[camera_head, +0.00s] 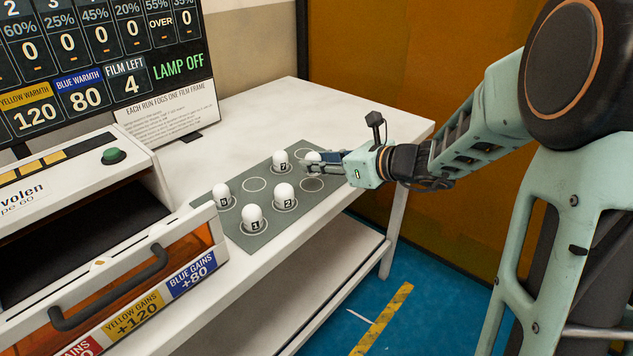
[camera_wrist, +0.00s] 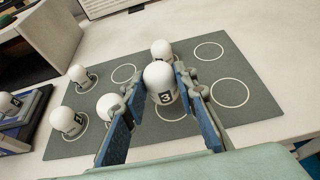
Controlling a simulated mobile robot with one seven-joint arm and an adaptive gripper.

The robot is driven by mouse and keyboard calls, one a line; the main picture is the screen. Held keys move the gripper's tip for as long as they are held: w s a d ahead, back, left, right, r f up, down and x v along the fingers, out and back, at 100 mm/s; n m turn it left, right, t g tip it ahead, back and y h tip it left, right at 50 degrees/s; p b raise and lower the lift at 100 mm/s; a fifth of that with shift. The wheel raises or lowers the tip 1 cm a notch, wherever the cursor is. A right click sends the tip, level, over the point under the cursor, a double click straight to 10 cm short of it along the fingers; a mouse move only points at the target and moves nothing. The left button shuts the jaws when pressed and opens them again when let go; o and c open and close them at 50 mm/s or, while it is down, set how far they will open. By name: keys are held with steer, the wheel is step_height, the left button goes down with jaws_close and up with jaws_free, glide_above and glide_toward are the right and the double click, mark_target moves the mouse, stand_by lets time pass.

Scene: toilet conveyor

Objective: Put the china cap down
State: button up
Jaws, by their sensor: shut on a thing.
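A white domed china cap marked 3 (camera_wrist: 160,84) stands between the two blue-padded fingers of my gripper (camera_wrist: 158,98) in the wrist view. My gripper is shut on it. In the head view the cap (camera_head: 312,156) shows just past the fingertips of my gripper (camera_head: 318,166), partly hidden by them. It is over the far right part of the grey mat (camera_head: 232,232), near a ringed spot (camera_head: 312,184) that looks shaded. Whether its base touches the mat is hidden.
Other white caps stand in rings on the mat: one marked 1 (camera_head: 252,218), one marked 2 (camera_head: 285,197), one marked 7 (camera_head: 280,162) and one at the left (camera_head: 222,195). An empty ring (camera_head: 255,184) lies between them. A machine with a handle (camera_head: 110,290) stands left.

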mark_target(316, 175)
steer(key=shift+w+a+f+b, duration=0.15)
steer(key=shift+w+f+b, duration=0.15)
steer(key=shift+f, duration=0.15)
step_height(316, 175, down, 3)
steer(key=shift+w+f+b, duration=0.1)
steer(key=shift+b, duration=1.15)
steer(key=shift+f, duration=0.15)
steer(key=o, duration=1.2)
steer(key=shift+c, duration=0.2)
